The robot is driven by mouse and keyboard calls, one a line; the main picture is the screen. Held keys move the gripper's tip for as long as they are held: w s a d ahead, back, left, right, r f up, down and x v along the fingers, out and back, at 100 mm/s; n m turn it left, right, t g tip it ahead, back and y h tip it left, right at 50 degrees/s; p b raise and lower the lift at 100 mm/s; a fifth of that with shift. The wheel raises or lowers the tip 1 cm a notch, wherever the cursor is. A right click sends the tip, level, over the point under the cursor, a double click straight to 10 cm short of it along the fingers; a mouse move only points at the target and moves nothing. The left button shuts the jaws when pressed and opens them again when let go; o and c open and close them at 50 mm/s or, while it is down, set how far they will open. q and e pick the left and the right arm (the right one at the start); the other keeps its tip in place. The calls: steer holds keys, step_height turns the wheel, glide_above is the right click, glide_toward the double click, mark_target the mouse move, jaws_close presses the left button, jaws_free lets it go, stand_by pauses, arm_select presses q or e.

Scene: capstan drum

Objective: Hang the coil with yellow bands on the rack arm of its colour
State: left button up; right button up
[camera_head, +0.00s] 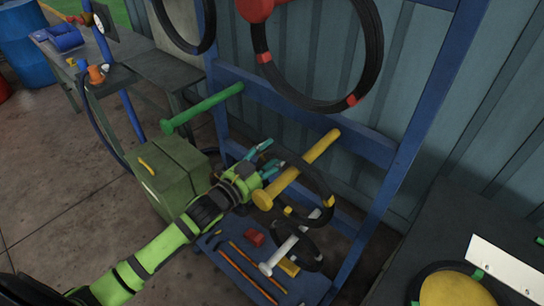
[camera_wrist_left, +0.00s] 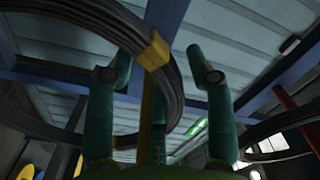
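The black coil with yellow bands (camera_head: 330,197) hangs low around the yellow rack arm (camera_head: 318,148), which appears to pass through its upper part. My left gripper (camera_head: 268,158) is beside the coil's upper left edge, with its teal fingers spread. In the left wrist view, the coil's yellow band (camera_wrist_left: 153,51) crosses in front of the spread fingers (camera_wrist_left: 162,75). The yellow arm (camera_wrist_left: 146,122) shows below it. The exact contact between coil and arm is hidden. My right gripper is not in view.
A red-banded coil (camera_head: 263,57) hangs above on the blue rack (camera_head: 360,148). A green arm (camera_head: 203,108) is left, a pale arm (camera_head: 290,242) with a small dark coil below. A green box (camera_head: 165,180) stands left. A dark table (camera_head: 420,240) is right.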

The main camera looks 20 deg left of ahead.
arm_select(q)
steer(key=shift+f, duration=0.35)
steer(key=v, duration=1.2)
steer(key=shift+r, duration=0.3)
